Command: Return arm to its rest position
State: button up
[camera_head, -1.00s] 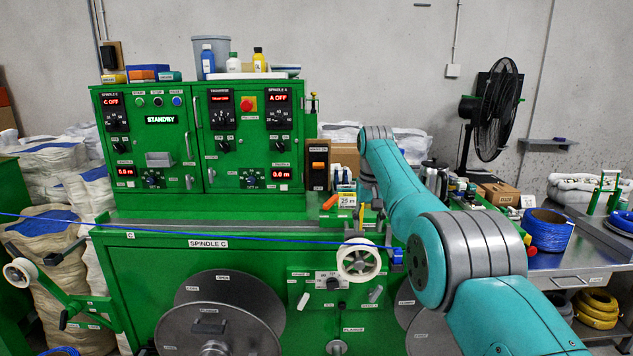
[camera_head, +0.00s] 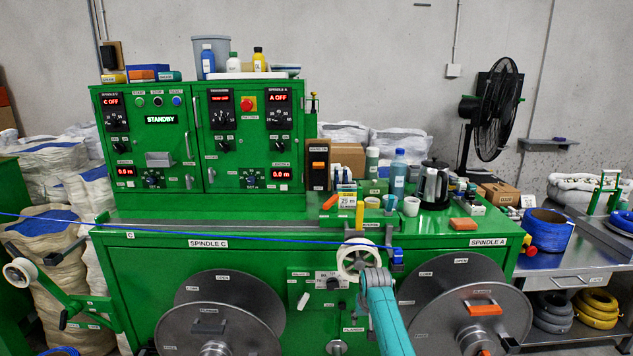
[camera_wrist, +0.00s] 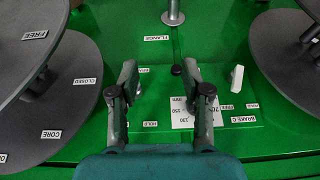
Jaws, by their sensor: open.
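My teal arm (camera_head: 385,318) rises from the bottom of the head view, in front of the green machine (camera_head: 350,258). In the wrist view my gripper (camera_wrist: 160,82) has its two fingers spread apart with nothing between them. It faces the green front panel, with the brake plate (camera_wrist: 190,112) and a white lever (camera_wrist: 237,78) close by. In the head view the gripper itself is not clear behind the arm's end. The blue cable (camera_head: 200,228) runs from the left across the machine to a white guide wheel (camera_head: 347,262) and a blue block (camera_head: 397,257) just above my arm.
Large grey spindle discs (camera_head: 215,285) stand left and right of my arm, the right one (camera_head: 440,275) close to it. Bottles, cups and a kettle (camera_head: 432,185) crowd the machine's top. A metal table (camera_head: 570,262) with a blue coil (camera_head: 547,230) is at right.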

jog(key=s+d+f+t, duration=0.1)
jog(key=s+f, duration=0.6)
jog(key=f, duration=0.2)
jog(key=s+f+t, duration=0.1)
jog(key=s+f, duration=0.6)
jog(key=f, duration=0.3)
jog(key=s+d+f+t, duration=0.1)
jog(key=s+f+t, duration=0.15)
jog(key=s, duration=0.95)
jog(key=s+d+f+t, duration=0.1)
jog(key=s+f, duration=0.2)
jog(key=s, duration=0.9)
jog(key=s+r+t, duration=0.1)
jog(key=s+r, duration=0.5)
jog(key=s, duration=0.5)
jog(key=s+r+t, duration=0.2)
jog(key=s+r, duration=0.4)
jog(key=s, duration=0.5)
jog(key=s+r+t, duration=0.1)
jog(key=s+r, duration=0.5)
jog(key=r, duration=0.4)
jog(key=s+r+t, duration=0.1)
jog(key=s+r, duration=0.5)
jog(key=r, duration=0.5)
jog(key=shift+s+d+r, duration=0.25)
jog(key=shift+s+d, duration=0.15)
